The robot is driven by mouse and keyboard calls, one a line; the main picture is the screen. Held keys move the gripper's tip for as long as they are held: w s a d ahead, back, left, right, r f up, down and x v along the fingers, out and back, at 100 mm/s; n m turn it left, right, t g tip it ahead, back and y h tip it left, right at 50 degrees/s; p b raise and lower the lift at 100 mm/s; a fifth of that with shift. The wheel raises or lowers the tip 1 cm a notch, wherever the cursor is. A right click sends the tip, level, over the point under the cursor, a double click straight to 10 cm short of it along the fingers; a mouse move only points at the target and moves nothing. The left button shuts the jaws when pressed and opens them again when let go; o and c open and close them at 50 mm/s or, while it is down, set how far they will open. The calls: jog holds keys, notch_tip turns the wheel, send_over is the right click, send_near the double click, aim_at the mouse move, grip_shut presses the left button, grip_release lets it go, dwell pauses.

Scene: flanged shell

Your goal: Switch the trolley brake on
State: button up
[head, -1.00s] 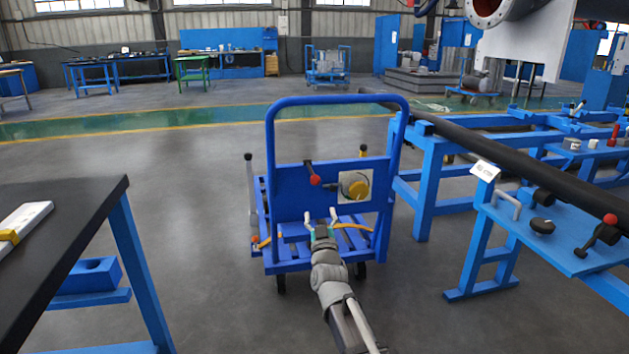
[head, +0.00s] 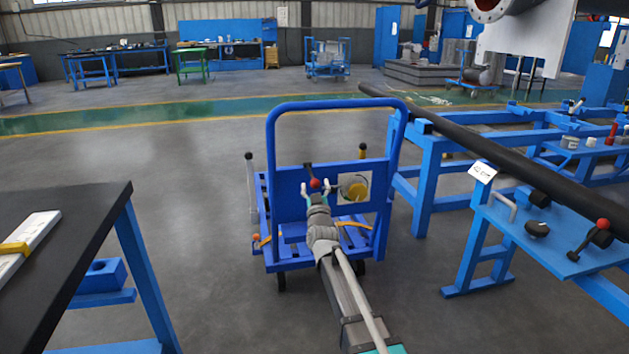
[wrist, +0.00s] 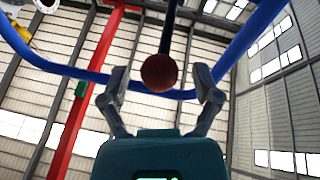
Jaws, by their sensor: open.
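The blue trolley (head: 284,182) stands on the floor with its tall push-handle frame towards me. On its upright panel is a lever with a black shaft and a red ball knob (head: 314,183). My gripper (head: 316,188) is in front of the panel at this knob, with its fingers apart. In the wrist view the red knob (wrist: 159,72) shows between the two open fingertips (wrist: 160,80), with a gap on each side. The lever's shaft runs upward from the knob there. I cannot tell how far the knob is in depth from the fingers.
A black-knobbed lever (head: 249,170) stands at the trolley's left. A dark-topped table (head: 75,225) is at the left, a blue bench (head: 570,235) at the right. Floor left of the trolley is clear.

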jog(key=shift+w+a+r, duration=0.1)
jog(key=shift+w+r, duration=0.1)
jog(key=shift+w, duration=0.3)
jog(key=shift+c, duration=0.3)
grip_shut()
